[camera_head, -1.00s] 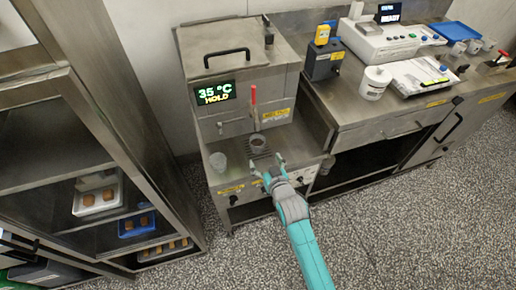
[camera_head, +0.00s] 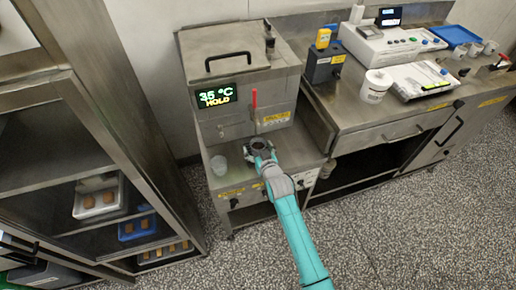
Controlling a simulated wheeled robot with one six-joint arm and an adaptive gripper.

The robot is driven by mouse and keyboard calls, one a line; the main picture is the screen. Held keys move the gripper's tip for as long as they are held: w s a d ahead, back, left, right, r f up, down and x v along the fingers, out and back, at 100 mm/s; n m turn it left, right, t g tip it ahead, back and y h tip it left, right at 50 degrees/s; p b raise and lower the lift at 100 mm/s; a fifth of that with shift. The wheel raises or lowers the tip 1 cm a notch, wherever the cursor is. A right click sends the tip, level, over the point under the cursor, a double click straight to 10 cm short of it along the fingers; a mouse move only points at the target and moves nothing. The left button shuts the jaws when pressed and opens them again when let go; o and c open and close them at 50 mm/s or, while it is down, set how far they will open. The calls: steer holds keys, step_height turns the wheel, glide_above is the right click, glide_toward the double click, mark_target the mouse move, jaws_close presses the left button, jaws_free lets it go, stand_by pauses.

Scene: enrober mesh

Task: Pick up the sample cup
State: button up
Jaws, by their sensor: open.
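A small dark-looking cup (camera_head: 258,143), which looks like the sample cup, stands on the ledge of the steel tank machine (camera_head: 222,69), below the red-handled lever (camera_head: 254,103). My gripper (camera_head: 260,151) is open at this cup, with its fingers close to the cup's near side and flanks. The gripper hides most of the cup's lower part. I cannot tell whether the fingers touch it.
The machine's display (camera_head: 222,95) reads 35 °C HOLD. A steel counter (camera_head: 345,113) to the right bears a white tub (camera_head: 375,85), a dark box (camera_head: 324,63) and instruments. A tall rack (camera_head: 50,170) with trays stands on the left. Speckled floor is free in front.

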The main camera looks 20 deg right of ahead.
steer(key=c, duration=1.4)
